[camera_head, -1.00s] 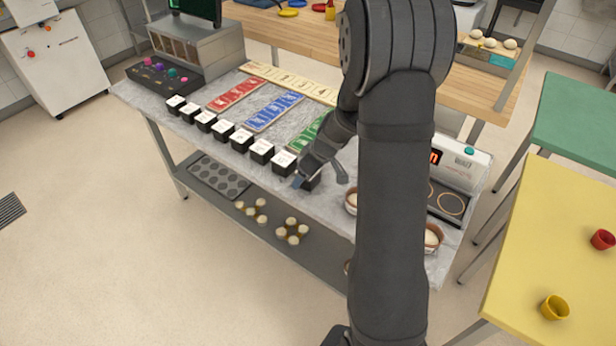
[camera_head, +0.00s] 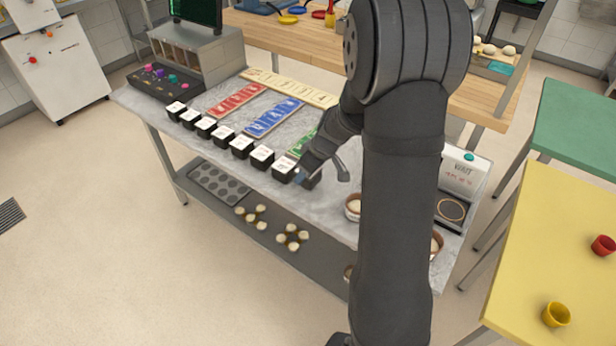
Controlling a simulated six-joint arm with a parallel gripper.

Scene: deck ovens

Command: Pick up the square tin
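Several small square black tins with white tops stand in a slanted row along the front of the grey worktop; one is at the row's left end (camera_head: 176,109) and one is close beside my gripper (camera_head: 285,168). My gripper (camera_head: 321,177) is low over the worktop at the right end of this row. Its two fingertips look apart. A dark shape shows between and below them, probably another tin, mostly hidden by the gripper. I cannot tell whether the fingers touch it. My arm hides the worktop behind and to the right.
Red (camera_head: 235,101), blue (camera_head: 273,116) and green (camera_head: 303,143) cards lie behind the row. A brown-rimmed bowl (camera_head: 352,207) and a scale (camera_head: 452,208) are on the right. The lower shelf holds a muffin tray (camera_head: 218,184) and pale dough balls (camera_head: 292,237). A yellow table (camera_head: 560,250) stands at right.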

